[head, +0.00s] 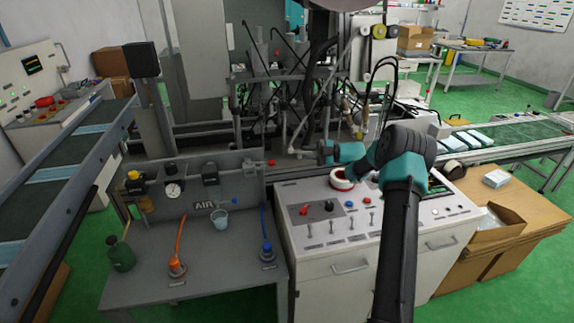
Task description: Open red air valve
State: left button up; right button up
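A grey air panel marked AIR (205,205) stands at the left with a gauge (173,190) and dark regulators. An orange-red fitting (177,267) with an orange hose sits on the bench in front of it. A blue fitting (267,251) with a blue hose sits to its right. A small red part (271,162) shows at the panel's upper right corner. I cannot tell which red part is the air valve or its position. My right gripper (323,152) is above the back of the white console, apart from the panel; its finger opening is too small to tell. My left gripper is out of view.
Machinery stands behind; cardboard boxes (505,232) are at right.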

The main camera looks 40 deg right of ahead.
jog(key=a+r+m+t, duration=0.1)
jog(key=m, duration=0.2)
jog(key=w+a+r+m+t+h, duration=0.1)
jog(key=r+m+t, duration=0.1)
jog(key=m, duration=0.1)
jog(key=w+a+r+m+t+h, duration=0.1)
jog(key=r+m+t, duration=0.1)
jog(key=m, duration=0.1)
jog(key=shift+w+a, duration=0.1)
jog(key=shift+a, duration=0.3)
grip_shut()
jog(key=s+a+f+m+h, duration=0.2)
jog(key=s+a+m+h, duration=0.3)
jog(key=m, duration=1)
jog(key=s+a+f+m+h, duration=0.2)
jog(key=s+a+m+h, duration=0.3)
jog(key=s+m+h, duration=0.4)
jog(key=m+h, duration=0.1)
jog(key=m, duration=0.5)
jog(key=shift+m, duration=0.4)
